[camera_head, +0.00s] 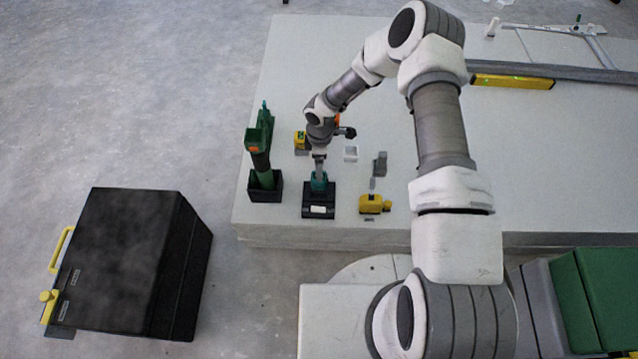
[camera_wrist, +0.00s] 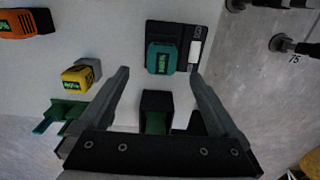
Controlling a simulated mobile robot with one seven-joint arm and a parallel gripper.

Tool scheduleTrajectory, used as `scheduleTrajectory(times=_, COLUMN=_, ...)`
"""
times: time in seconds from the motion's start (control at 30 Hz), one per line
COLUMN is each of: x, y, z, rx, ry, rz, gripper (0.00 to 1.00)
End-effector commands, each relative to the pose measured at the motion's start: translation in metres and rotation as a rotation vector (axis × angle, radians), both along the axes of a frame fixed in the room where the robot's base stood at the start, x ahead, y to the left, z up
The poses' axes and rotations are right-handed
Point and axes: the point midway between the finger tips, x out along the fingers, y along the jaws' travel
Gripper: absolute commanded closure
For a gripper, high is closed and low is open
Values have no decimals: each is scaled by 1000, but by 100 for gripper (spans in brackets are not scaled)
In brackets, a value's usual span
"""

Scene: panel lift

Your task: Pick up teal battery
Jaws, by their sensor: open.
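The teal battery (camera_head: 318,184) sits on a black charger-like base (camera_head: 319,210) near the front edge of the white panel surface. In the wrist view the teal battery (camera_wrist: 162,58) shows its top with a green label, seated on the black base (camera_wrist: 190,30). My gripper (camera_head: 318,172) is directly at the battery in the head view and partly covers it. In the wrist view my gripper (camera_wrist: 160,72) is open, with one finger on each side of the battery. I cannot tell whether the fingers touch it.
A green tool (camera_head: 262,150) stands in a black holder (camera_head: 266,190) to the left. A yellow battery-like block (camera_head: 300,139) is behind it. A yellow tool (camera_head: 375,204) and a grey block (camera_head: 380,163) lie to the right. A black case (camera_head: 130,260) stands on the floor at left.

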Motion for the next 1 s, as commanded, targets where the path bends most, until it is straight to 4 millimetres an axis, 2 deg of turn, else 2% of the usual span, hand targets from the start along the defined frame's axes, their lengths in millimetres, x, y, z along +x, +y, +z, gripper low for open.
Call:
scheduleTrajectory(times=0.03, x=-1, y=0, z=-13, rx=1, ry=2, rz=0, gripper=3)
scheduleTrajectory(times=0.1, x=0, y=0, z=-21, rx=1, ry=0, rz=-1, gripper=3)
scheduleTrajectory(times=0.37, x=0, y=1, z=-35, rx=0, ry=0, rz=-1, gripper=3)
scheduleTrajectory(times=0.7, x=-4, y=2, z=-81, rx=0, ry=1, rz=-2, gripper=3)
scheduleTrajectory(times=0.93, x=-4, y=2, z=-82, rx=-1, ry=-1, rz=-2, gripper=3)
scheduleTrajectory(times=0.97, x=-4, y=2, z=-82, rx=-1, ry=0, rz=-2, gripper=4)
scheduleTrajectory(times=1.0, x=-4, y=2, z=-82, rx=-1, ry=0, rz=-2, gripper=12)
